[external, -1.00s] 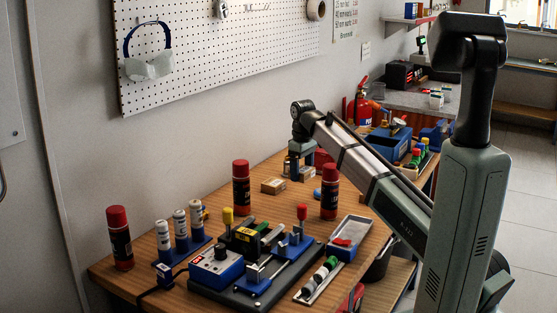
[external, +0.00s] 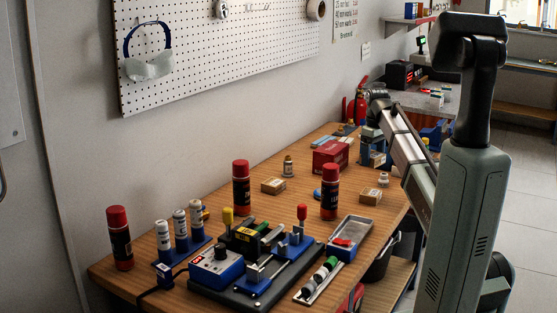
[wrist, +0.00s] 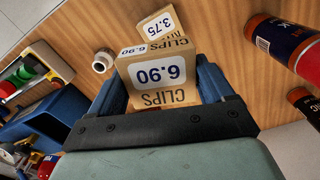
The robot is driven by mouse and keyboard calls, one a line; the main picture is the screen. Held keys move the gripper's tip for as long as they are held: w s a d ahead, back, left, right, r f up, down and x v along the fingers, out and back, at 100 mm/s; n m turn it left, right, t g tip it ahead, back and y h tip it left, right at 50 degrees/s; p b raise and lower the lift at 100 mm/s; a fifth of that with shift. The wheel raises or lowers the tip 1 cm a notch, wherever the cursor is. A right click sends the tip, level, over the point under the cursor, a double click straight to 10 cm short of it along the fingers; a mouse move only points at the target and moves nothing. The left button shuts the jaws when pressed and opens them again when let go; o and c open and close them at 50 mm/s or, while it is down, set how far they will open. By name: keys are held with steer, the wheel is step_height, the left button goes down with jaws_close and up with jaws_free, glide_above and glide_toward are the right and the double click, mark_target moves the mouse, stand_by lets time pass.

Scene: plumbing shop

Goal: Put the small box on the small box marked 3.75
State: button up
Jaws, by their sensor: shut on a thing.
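My gripper (wrist: 164,92) is shut on a small cardboard box (wrist: 160,77) marked CLIPS 6.90, seen upside down between the fingers in the wrist view. The small box marked 3.75 (wrist: 162,25) lies on the table beyond the held box, apart from it. In the external view that box (external: 371,194) sits near the right table edge. My gripper (external: 372,162) is above the table behind it, and the held box is hard to make out there.
A white ring (external: 383,179) stands close to the 3.75 box. A red box (external: 331,153) is left of my gripper. A red-capped can (external: 330,191) stands left of the 3.75 box.

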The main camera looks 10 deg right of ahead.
mark_target(371, 192)
steer(key=shift+s+f+n, duration=0.1)
steer(key=shift+s+n, duration=0.35)
steer(key=shift+n, duration=1.05)
steer(key=shift+f, duration=5)
steer(key=shift+f, duration=0.1)
steer(key=o, duration=1)
step_height(371, 192, up, 12)
steer(key=shift+r, duration=0.1)
